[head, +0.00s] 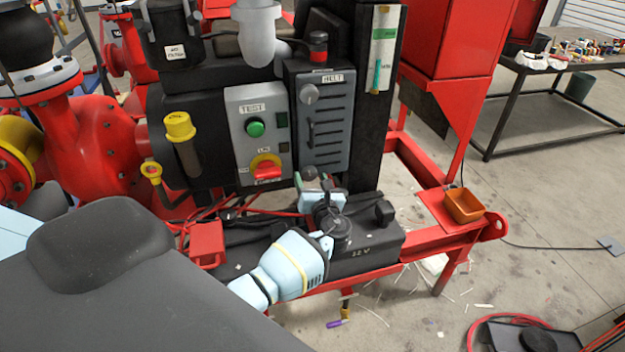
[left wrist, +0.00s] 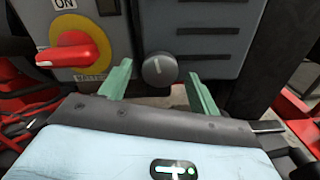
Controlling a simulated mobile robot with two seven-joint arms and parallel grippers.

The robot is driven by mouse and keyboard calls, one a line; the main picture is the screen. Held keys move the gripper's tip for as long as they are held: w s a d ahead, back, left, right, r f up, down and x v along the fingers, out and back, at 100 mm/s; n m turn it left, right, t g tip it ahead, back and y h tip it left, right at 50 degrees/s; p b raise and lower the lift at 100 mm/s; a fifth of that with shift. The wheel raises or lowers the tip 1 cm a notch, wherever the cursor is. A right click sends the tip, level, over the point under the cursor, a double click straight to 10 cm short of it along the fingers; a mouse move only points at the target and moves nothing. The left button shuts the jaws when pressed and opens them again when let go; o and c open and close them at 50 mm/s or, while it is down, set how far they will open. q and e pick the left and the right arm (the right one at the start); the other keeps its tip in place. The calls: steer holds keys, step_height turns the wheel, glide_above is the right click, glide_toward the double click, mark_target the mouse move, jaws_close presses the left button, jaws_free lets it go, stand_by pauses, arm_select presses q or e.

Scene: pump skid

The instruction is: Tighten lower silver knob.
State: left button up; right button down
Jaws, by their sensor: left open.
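The grey cabinet marked BELT (head: 325,125) carries a round silver upper knob (head: 309,94). In the left wrist view a lower silver knob (left wrist: 159,69) with a pale line on its face sits at the cabinet's bottom edge. My left gripper (head: 318,184) is in front of the cabinet's bottom edge, and the lower knob is hard to make out there in the head view. In the left wrist view the gripper's green fingers (left wrist: 160,84) are apart, one on each side of the knob, with gaps showing. I cannot tell how deep the knob lies between them. My right gripper is not in view.
Left of the cabinet is a TEST panel (head: 256,130) with a green button and a red switch (head: 268,171) on yellow. A black 12 V battery (head: 365,248) lies below my left gripper. An orange tray (head: 463,206) sits on the red frame at right.

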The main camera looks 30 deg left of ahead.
arm_select(q)
steer(key=shift+w+a, duration=0.15)
steer(key=shift+a, duration=0.05)
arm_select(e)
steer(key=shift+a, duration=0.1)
arm_select(q)
steer(key=c, duration=1)
steer(key=shift+o, duration=0.2)
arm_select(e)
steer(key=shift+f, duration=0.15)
arm_select(q)
steer(key=shift+n, duration=0.4)
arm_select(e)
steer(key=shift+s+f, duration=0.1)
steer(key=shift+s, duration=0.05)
arm_select(q)
steer(key=n, duration=0.3)
steer(key=shift+f+b, duration=0.1)
steer(key=shift+b, duration=0.3)
steer(key=shift+n+b, duration=0.3)
steer(key=shift+n, duration=1.1)
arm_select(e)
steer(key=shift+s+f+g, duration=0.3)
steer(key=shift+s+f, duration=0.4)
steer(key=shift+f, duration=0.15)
arm_select(q)
steer(key=shift+n, duration=0.3)
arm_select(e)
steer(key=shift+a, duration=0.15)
